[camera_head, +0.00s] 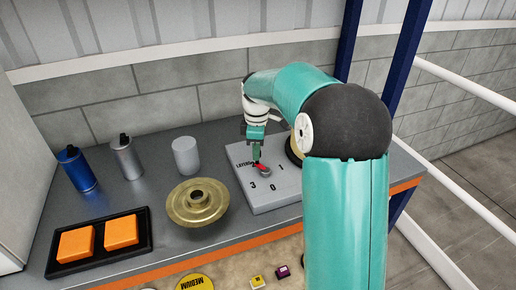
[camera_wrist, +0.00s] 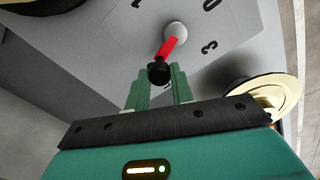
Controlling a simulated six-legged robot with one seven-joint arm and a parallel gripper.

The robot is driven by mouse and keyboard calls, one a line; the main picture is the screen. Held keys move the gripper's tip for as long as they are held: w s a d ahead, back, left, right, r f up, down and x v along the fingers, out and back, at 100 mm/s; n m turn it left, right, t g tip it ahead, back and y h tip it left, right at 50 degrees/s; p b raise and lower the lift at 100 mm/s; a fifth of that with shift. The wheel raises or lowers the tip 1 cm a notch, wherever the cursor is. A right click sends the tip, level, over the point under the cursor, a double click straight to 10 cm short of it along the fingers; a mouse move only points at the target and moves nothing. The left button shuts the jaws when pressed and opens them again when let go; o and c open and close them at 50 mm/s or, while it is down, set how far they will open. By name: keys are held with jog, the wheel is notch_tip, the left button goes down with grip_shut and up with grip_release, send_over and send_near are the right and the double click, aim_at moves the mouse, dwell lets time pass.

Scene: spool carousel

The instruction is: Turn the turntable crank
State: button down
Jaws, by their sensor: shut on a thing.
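The crank is a red arm (camera_head: 264,170) with a round pale hub, on a grey numbered panel (camera_head: 285,197). In the wrist view the red arm (camera_wrist: 168,47) runs from the hub (camera_wrist: 178,32) to a black knob (camera_wrist: 159,73). My gripper (camera_head: 257,160) reaches down from above. In the wrist view its green fingers (camera_wrist: 158,82) are shut on the black knob, one on each side. In the head view the arm points to the upper left, away from the printed 0 and 1. The fingers partly hide the printing there.
A brass spool (camera_head: 198,203) stands left of the panel; another round piece is partly hidden behind my arm. A grey cylinder (camera_head: 186,156), a silver can (camera_head: 126,157), a blue can (camera_head: 76,169) and a black tray (camera_head: 146,243) with two orange blocks stand farther left.

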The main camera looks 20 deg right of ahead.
jog(key=shift+s, duration=0.1)
dwell(0.3)
jog(key=c, duration=1.2)
grip_release()
notch_tip(320, 180, up, 14)
jog(key=shift+f, duration=0.1)
